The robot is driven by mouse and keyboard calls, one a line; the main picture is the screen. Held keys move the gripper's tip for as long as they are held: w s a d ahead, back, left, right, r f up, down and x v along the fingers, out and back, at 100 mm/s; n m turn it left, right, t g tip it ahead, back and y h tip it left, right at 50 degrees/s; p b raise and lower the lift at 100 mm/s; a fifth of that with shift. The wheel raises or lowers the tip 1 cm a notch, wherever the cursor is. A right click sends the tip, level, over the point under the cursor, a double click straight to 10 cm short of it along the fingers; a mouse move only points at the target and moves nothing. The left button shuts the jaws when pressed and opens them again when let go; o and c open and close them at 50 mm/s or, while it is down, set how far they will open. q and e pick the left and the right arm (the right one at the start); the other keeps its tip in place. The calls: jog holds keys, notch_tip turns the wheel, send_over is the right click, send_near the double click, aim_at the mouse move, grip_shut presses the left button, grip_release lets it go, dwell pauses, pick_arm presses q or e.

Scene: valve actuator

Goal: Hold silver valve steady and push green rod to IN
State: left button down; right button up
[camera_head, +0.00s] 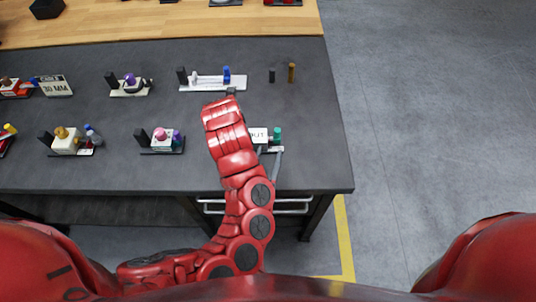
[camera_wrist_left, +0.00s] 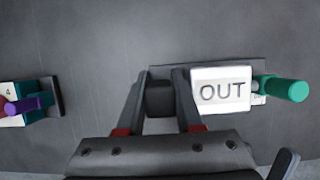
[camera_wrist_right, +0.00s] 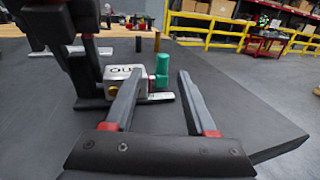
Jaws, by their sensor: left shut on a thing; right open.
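The silver valve is a pale block (camera_head: 258,133) marked OUT on a dark stand; it also shows in the left wrist view (camera_wrist_left: 222,92) and the right wrist view (camera_wrist_right: 122,73). The green rod (camera_head: 277,135) sticks out of its right side, also seen in the left wrist view (camera_wrist_left: 287,89). My left gripper (camera_wrist_left: 162,76) is shut on the dark end block (camera_wrist_left: 160,99) beside the valve; my red wrist hides it in the head view. My right gripper (camera_wrist_right: 161,72) is open, at the front of the valve. The green rod (camera_wrist_right: 164,82) shows between its fingers.
A dark peg (camera_head: 271,75) and a brass peg (camera_head: 291,72) stand behind. A long fixture with a blue part (camera_head: 227,75) lies at the back. Another fixture (camera_head: 163,140) stands left of the valve. The dark table (camera_head: 318,150) is clear to the right.

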pick_arm(q)
jog(key=shift+s+f, duration=0.1)
jog(key=shift+f, duration=0.1)
jog(key=c, duration=0.8)
grip_release()
pick_arm(e)
jog(key=shift+f, duration=0.1)
pick_arm(q)
jog(key=o, duration=0.3)
jog(key=shift+w, duration=0.2)
pick_arm(e)
jog(key=shift+w, duration=0.15)
pick_arm(q)
jog(key=shift+r, duration=0.1)
